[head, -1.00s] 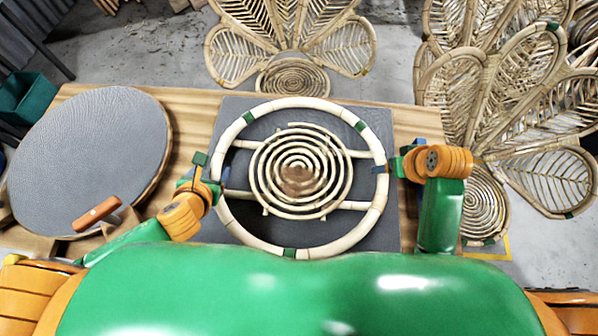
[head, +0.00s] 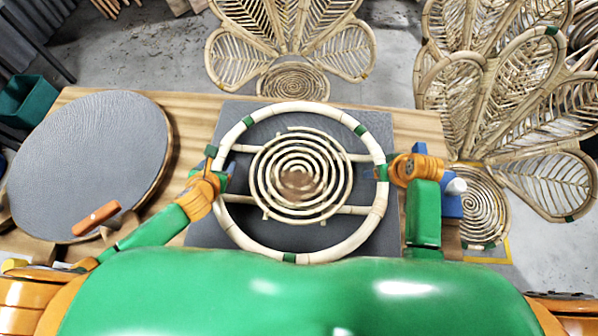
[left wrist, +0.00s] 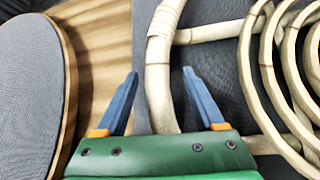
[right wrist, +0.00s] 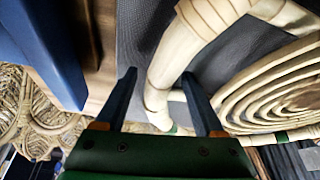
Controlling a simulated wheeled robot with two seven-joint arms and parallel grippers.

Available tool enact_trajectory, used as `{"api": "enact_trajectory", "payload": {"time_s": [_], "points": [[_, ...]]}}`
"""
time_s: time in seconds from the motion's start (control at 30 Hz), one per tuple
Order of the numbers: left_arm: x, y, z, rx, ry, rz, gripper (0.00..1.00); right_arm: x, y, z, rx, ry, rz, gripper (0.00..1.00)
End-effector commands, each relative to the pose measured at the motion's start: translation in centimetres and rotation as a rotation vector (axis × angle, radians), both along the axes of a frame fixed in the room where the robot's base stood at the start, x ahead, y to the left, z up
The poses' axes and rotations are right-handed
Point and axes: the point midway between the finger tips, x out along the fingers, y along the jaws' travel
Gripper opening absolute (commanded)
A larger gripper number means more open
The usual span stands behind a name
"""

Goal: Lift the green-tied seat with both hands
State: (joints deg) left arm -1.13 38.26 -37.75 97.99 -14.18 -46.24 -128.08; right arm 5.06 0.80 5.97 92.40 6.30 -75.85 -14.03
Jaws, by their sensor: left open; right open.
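The green-tied seat (head: 374,224) is a pale rattan ring with green ties and a coiled spiral centre on crossbars. It lies on a dark grey mat (head: 210,236) on the wooden table. My left gripper (head: 225,170) is at the ring's left side; in the left wrist view its open blue fingers (left wrist: 160,75) stand either side of the ring's rim (left wrist: 160,95). My right gripper (head: 383,172) is at the ring's right side; in the right wrist view its open fingers (right wrist: 160,78) straddle the rim (right wrist: 163,75). Contact with the rim cannot be told.
A round grey panel (head: 85,160) with an orange-handled tool (head: 97,218) is on the left of the table. A blue object (head: 451,204) stands beside my right arm. Rattan chair backs (head: 290,35) stand on the floor beyond the table. A green bin (head: 28,98) is far left.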

Motion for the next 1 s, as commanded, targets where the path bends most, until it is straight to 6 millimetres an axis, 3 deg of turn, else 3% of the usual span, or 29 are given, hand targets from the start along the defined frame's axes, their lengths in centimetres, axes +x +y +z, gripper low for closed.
{"api": "enact_trajectory", "payload": {"time_s": [0.1, 0.13, 0.3, 0.37, 0.4, 1.0], "points": [[-0.01, 0.00, 0.01, 0.000, 0.000, 0.000, 0.71, 0.00, 0.00, 0.02, 0.000, 0.000, 0.000, 0.70], [-0.01, -0.01, 0.01, 0.000, 0.000, 0.000, 0.65, 0.00, -0.01, 0.02, 0.000, 0.000, 0.000, 0.65], [-0.03, 0.00, 0.01, 0.000, 0.000, 0.000, 0.19, 0.00, -0.01, 0.03, 0.000, 0.000, 0.000, 0.19], [-0.04, -0.01, 0.02, 0.000, 0.000, 0.000, 0.03, 0.00, -0.01, 0.04, 0.000, 0.000, 0.000, 0.03], [-0.04, -0.01, 0.02, -0.001, 0.000, 0.001, 0.00, 0.00, -0.01, 0.04, 0.000, 0.000, 0.000, 0.00], [-0.06, -0.01, 0.01, -0.001, 0.001, 0.001, 0.00, 0.00, -0.02, 0.05, -0.001, 0.000, 0.000, 0.00]]}}
